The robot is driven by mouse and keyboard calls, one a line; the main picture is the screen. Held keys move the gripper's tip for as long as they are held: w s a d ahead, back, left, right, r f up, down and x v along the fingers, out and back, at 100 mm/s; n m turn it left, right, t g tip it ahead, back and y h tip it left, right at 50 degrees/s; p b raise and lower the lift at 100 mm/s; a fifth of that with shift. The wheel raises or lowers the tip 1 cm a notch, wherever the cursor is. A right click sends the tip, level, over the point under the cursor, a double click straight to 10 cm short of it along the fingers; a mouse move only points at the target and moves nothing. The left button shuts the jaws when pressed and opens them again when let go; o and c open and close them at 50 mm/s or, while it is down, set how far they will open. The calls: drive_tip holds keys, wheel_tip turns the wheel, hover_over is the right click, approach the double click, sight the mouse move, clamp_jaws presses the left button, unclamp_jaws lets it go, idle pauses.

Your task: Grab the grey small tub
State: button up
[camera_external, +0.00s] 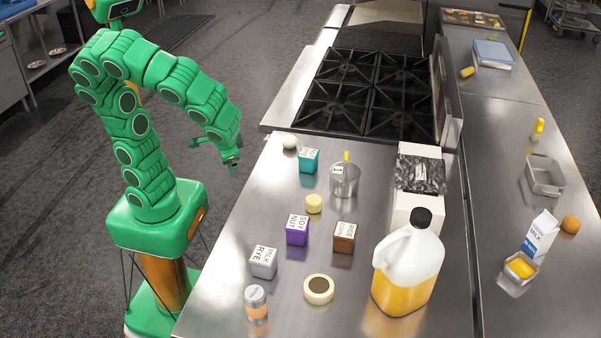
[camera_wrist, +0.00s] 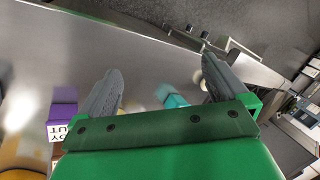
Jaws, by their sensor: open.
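The grey small tub (camera_external: 264,262), a cube with a white label on top reading milk and rye, stands upright on the steel counter near its left edge. I cannot make it out in the wrist view. My gripper (camera_external: 214,153) is open and empty, off the left side of the counter, above and behind the tub in the external view, well apart from it. In the wrist view both grey fingers (camera_wrist: 162,68) are spread, with nothing held between them.
A teal tub (camera_external: 308,160), metal pot (camera_external: 344,180) and large jug (camera_external: 408,265) are farther off. The counter's left edge is clear.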

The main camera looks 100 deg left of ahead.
drive_tip(key=w+d+n+t+y, duration=0.1)
drive_tip(key=w+d+n+y, duration=0.25)
drive_tip(key=w, duration=0.35)
drive_tip(key=n+t+y, duration=0.2)
drive_tip(key=t+y, duration=0.2)
drive_tip(key=t, duration=0.3)
hover_over(261, 256)
drive_tip(key=d, duration=0.2)
drive_tip(key=shift+h, duration=0.25)
drive_tip(key=f, duration=0.5)
drive_tip(key=shift+s+a+f, duration=0.1)
drive_tip(key=shift+s+f, duration=0.1)
drive_tip(key=shift+s, duration=0.2)
drive_tip(key=shift+f, duration=2.3)
wheel_tip(261, 256, down, 2)
drive_tip(key=shift+f, duration=0.1)
drive_tip(key=shift+x, duration=0.95)
drive_tip(key=shift+w+a+f, duration=0.2)
drive_tip(key=shift+a+f, duration=0.15)
drive_tip(key=shift+a, duration=0.1)
